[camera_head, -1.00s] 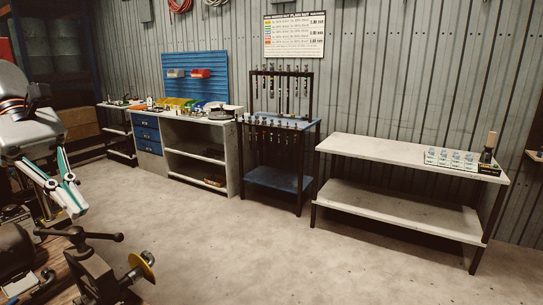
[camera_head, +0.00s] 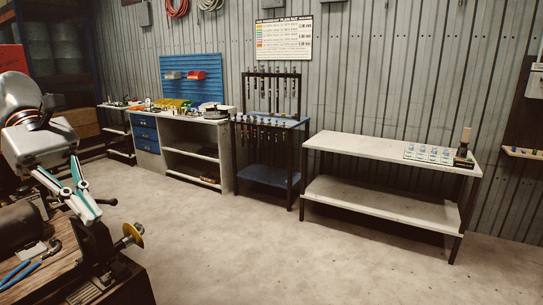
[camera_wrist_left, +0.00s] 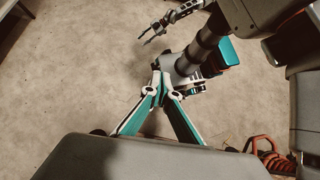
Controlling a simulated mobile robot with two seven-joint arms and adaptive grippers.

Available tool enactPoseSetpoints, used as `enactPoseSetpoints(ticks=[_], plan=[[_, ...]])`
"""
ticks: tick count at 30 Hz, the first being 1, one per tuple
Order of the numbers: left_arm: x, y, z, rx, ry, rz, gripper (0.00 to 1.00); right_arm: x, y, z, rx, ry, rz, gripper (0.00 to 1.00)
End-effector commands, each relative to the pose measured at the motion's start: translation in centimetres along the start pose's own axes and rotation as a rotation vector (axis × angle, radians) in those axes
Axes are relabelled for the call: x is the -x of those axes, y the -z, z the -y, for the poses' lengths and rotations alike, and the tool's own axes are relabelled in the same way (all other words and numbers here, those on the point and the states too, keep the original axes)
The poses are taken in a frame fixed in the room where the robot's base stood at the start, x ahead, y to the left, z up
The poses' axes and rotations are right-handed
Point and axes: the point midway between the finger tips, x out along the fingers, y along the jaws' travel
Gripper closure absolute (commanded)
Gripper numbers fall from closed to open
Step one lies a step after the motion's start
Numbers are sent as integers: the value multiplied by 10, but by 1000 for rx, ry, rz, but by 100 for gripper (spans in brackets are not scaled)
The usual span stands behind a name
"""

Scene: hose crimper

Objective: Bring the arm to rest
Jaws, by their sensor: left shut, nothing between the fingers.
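My left gripper (camera_head: 97,207) is at the lower left of the head view, with white and teal fingers pointing down and right, above a wooden workbench. In the left wrist view its fingers (camera_wrist_left: 159,84) meet at the tips, with nothing between them. The dark metal device with a yellow disc (camera_head: 132,236) stands on the bench just beyond and below the fingertips, partly hidden by the gripper. A second gripper, my right one (camera_wrist_left: 160,28), shows small at the top of the left wrist view over the floor; its jaw opening is unclear.
The workbench (camera_head: 137,284) fills the lower left corner, with blue-handled tools (camera_head: 18,272) on it. A white table (camera_head: 372,147), a blue rack (camera_head: 268,175) and a drawer bench (camera_head: 191,148) line the wall. The concrete floor between is clear.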

Motion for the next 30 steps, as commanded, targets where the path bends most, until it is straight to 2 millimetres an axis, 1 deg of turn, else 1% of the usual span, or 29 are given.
enactPoseSetpoints(ticks=[1,5,8,10,15,18,21,25,28,30], plan=[[-15,2,-7,3,10,22,100,0,-1,1,-1,1,1,64],[-49,3,-25,16,17,89,100,0,-1,1,-1,1,1,64],[-79,1,-40,36,17,159,100,-2,4,0,-2,-1,-7,64],[-104,-2,-51,61,17,227,100,-2,6,0,-3,-1,-10,64],[-168,-19,-77,178,10,459,100,0,2,2,-3,1,-3,64],[-197,-31,-91,284,2,620,100,0,1,2,-3,1,-2,64],[-219,-41,-105,417,-4,791,100,0,1,1,-3,1,-2,64],[-238,-45,-123,628,-5,1024,100,0,1,1,-2,1,-2,64],[-248,-38,-137,817,-1,1205,100,0,1,1,-2,0,-2,64],[-254,-26,-146,962,5,1333,100,0,1,0,-2,0,-2,64]])
